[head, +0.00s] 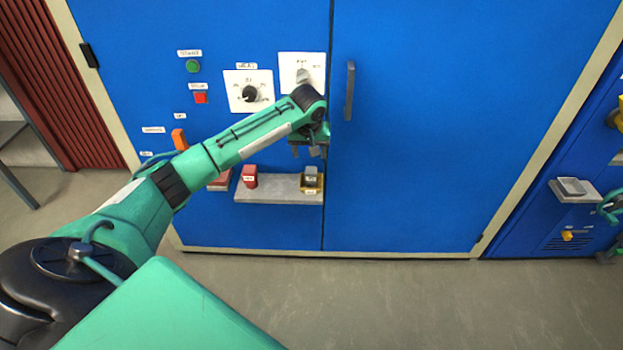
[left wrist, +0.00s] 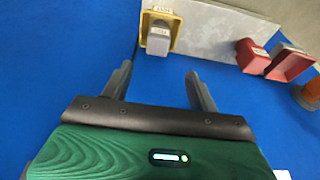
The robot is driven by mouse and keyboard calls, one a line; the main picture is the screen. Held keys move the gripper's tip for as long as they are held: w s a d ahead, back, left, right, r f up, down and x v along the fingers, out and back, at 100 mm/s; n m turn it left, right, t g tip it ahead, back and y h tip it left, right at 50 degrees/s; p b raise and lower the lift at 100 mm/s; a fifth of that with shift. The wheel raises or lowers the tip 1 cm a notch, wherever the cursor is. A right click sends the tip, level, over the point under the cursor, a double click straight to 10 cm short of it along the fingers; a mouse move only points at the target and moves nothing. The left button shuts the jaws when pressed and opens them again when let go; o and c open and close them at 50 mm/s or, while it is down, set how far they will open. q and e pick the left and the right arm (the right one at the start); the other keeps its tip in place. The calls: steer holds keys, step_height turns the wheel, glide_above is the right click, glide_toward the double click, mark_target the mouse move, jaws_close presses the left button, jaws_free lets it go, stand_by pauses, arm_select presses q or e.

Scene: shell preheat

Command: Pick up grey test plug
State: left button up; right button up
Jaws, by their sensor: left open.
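The grey test plug (head: 311,172) sits at the right end of a small grey shelf (head: 275,195) on the blue cabinet, in a yellow holder (head: 313,187). In the left wrist view the plug (left wrist: 157,42) stands in front of the yellow holder (left wrist: 145,24), straight ahead of the jaws. My left gripper (head: 306,151) is open and empty, just above the plug in the head view. In the left wrist view its two fingers (left wrist: 157,78) are spread, lined up with the plug's two sides and apart from it. My right gripper is not in view.
A red plug (head: 250,176) stands at the shelf's left end, with a red holder (head: 220,181) beside it. Above are a dial (head: 249,93), a second dial panel (head: 291,61) partly behind my arm, and an orange switch (head: 179,139). A vertical door handle (head: 349,90) is to the right.

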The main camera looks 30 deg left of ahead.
mark_target(311, 170)
arm_select(q)
steer(key=x, duration=0.7)
steer(key=b+x, duration=0.1)
steer(key=x, duration=0.2)
steer(key=shift+d+f, duration=0.1)
steer(key=shift+d, duration=0.15)
steer(key=shift+f, duration=0.2)
steer(key=c, duration=1.2)
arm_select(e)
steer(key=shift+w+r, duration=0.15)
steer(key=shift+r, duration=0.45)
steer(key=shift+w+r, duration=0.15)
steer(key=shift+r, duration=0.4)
